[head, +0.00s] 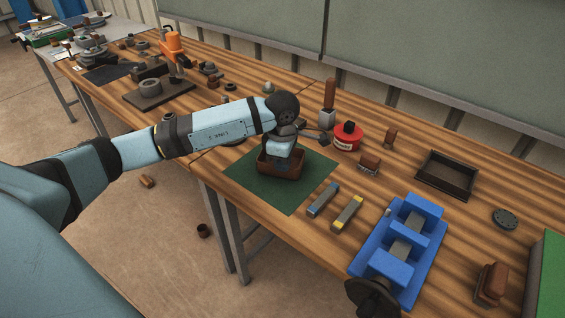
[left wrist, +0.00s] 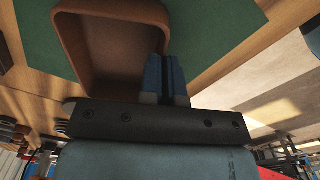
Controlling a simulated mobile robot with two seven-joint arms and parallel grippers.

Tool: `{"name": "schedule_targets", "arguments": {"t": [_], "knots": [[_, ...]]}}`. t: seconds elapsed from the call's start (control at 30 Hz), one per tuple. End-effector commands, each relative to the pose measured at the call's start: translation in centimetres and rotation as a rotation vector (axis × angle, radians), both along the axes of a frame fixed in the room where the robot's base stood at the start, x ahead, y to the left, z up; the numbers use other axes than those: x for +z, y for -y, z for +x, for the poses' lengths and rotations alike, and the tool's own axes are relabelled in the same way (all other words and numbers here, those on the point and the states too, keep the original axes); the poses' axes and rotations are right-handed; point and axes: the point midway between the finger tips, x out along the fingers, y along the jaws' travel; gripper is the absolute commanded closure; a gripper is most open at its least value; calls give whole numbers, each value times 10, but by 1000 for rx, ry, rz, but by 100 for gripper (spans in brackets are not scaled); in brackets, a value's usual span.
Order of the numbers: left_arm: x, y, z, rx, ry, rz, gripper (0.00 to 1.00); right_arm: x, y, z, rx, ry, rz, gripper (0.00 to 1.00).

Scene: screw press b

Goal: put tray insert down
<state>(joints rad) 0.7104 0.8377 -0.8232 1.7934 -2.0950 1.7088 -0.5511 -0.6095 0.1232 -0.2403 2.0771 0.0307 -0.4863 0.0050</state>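The tray insert, a brown open box with rounded corners (head: 267,171), is over the green mat (head: 249,180) on the wooden bench. It looks level, and I cannot tell whether it touches the mat. My left gripper (head: 282,160) points down at it from above. In the left wrist view the tray insert (left wrist: 112,50) fills the upper middle. The blue fingers of the left gripper (left wrist: 167,78) are close together, one on each side of its wall. My right gripper is not in view.
A blue vise (head: 405,250), two small bars (head: 323,199) (head: 347,214) and a red tin (head: 346,137) are to the right. A dark open tray (head: 447,175) lies farther right. An orange-topped press (head: 172,50) stands at the left. The mat's front part is clear.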

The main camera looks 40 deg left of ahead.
Motion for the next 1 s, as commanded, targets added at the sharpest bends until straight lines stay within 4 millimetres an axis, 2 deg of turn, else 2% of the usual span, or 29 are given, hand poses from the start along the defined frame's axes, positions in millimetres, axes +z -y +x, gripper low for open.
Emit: {"name": "schedule_targets", "arguments": {"t": [0.37, 0.47, 0.5, 0.8, 0.93, 1.0], "knots": [[-7, 0, 0, 0, 2, 0, 100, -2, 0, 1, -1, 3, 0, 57], [-6, 0, 0, 0, 2, 0, 80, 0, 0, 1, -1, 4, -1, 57], [-6, 0, 0, 0, 2, 0, 71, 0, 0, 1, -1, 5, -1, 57], [-3, 0, 0, 0, 2, 0, 71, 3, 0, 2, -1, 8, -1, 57], [7, 0, 1, 0, 4, 0, 71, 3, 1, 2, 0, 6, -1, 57], [20, -1, 1, -1, 7, 0, 71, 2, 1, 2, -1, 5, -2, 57]]}}
